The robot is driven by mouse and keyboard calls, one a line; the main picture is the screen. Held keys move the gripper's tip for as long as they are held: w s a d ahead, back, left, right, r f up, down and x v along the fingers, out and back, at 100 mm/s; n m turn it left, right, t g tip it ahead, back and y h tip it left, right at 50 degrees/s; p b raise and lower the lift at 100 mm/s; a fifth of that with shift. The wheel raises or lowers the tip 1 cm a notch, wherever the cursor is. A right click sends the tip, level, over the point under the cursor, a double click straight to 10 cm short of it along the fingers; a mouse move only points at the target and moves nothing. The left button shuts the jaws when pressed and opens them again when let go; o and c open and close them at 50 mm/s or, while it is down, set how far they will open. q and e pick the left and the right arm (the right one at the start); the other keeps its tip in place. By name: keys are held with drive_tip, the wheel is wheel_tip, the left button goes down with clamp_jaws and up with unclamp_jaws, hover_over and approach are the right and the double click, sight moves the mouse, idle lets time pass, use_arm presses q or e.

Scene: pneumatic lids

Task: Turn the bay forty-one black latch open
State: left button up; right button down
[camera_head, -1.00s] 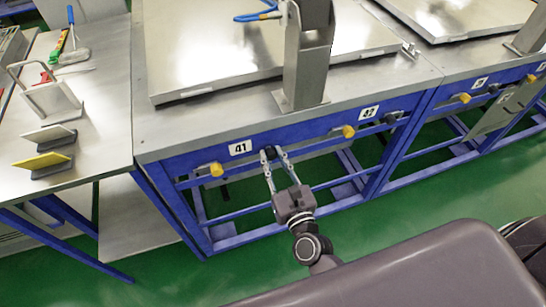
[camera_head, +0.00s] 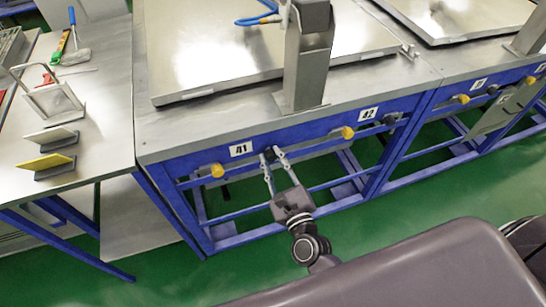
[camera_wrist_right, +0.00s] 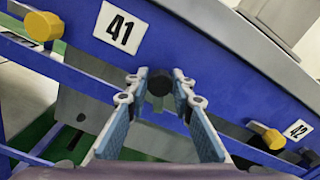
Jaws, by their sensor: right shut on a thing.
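The bay forty-one black latch (camera_head: 269,154) is a small dark knob on the blue front rail, just right of the white 41 label (camera_head: 241,149). In the right wrist view the black latch (camera_wrist_right: 159,82) shows between the fingertips, below and right of the 41 label (camera_wrist_right: 119,28). My right gripper (camera_head: 271,156) is shut on the latch, one finger on each side; it also shows in the right wrist view (camera_wrist_right: 158,86). The fingers partly hide the latch's sides. My left gripper is out of view.
A yellow knob (camera_head: 216,170) sits left of the latch, and another (camera_head: 347,132) sits right, near the 42 label (camera_head: 368,114). A grey post (camera_head: 305,60) stands on the metal bench above. A side table (camera_head: 105,110) with tools is at left.

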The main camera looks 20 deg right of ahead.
drive_tip(key=n+p, duration=0.1)
drive_tip(key=n, duration=0.2)
drive_tip(key=shift+n, duration=0.4)
drive_tip(key=n+p, duration=0.1)
drive_tip(key=n, duration=0.2)
drive_tip(key=shift+a+n, duration=0.1)
drive_tip(key=shift+n, duration=0.2)
drive_tip(key=n+p, duration=0.1)
drive_tip(key=n, duration=0.4)
drive_tip(key=shift+f, duration=0.2)
drive_tip(key=shift+n+p, duration=0.3)
drive_tip(key=shift+n, duration=0.1)
drive_tip(key=c, duration=1.7)
unclamp_jaws()
drive_tip(key=shift+s, duration=0.3)
drive_tip(key=s, duration=1.1)
drive_tip(key=shift+s, duration=0.25)
